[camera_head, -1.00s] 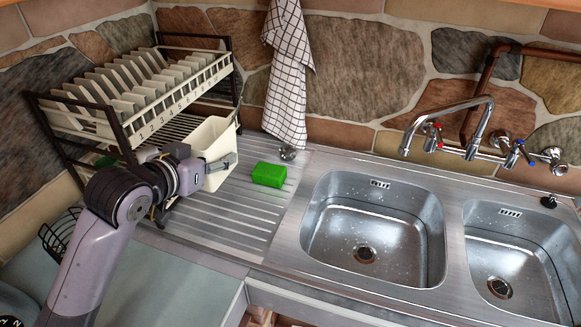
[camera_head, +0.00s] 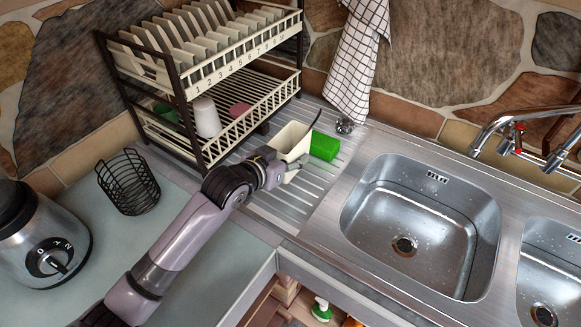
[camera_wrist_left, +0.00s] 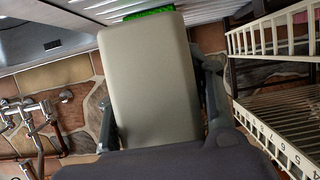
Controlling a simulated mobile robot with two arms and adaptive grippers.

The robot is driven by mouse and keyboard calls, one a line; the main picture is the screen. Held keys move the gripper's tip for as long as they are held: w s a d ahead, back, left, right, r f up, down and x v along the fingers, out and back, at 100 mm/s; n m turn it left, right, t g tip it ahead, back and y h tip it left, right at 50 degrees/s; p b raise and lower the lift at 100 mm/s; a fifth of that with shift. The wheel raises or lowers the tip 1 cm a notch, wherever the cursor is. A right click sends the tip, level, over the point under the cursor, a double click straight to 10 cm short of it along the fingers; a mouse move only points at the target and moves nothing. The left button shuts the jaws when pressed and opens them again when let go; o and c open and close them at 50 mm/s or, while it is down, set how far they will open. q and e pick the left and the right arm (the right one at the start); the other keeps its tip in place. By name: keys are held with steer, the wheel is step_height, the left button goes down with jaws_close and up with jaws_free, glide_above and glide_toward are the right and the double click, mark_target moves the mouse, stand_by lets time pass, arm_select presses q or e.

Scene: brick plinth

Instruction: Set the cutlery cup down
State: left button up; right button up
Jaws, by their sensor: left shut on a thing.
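The cutlery cup (camera_head: 291,139) is a cream, open-topped box over the ribbed steel drainboard (camera_head: 298,200), just left of the green sponge (camera_head: 324,146). My left gripper (camera_head: 283,166) is shut on the cup, at its near side in the head view. In the left wrist view the cup (camera_wrist_left: 150,80) fills the space between the two fingers (camera_wrist_left: 160,115), with a strip of green at its far end. The cup's base is hidden, so I cannot tell whether it touches the drainboard. My right gripper is not in view.
A two-tier dish rack (camera_head: 185,112) with plates above stands left of the cup. A white mug (camera_head: 206,118) is on its lower tier. The sink (camera_head: 420,215) lies to the right. A black wire basket (camera_head: 129,184) and a blender base (camera_head: 40,240) stand on the counter.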

arm_select(q)
steer(key=shift+f, duration=2.7)
steer(key=shift+f, duration=0.15)
steer(key=o, duration=1.2)
steer(key=shift+s+a, duration=0.1)
steer(key=v, duration=1.2)
steer(key=shift+b, duration=0.35)
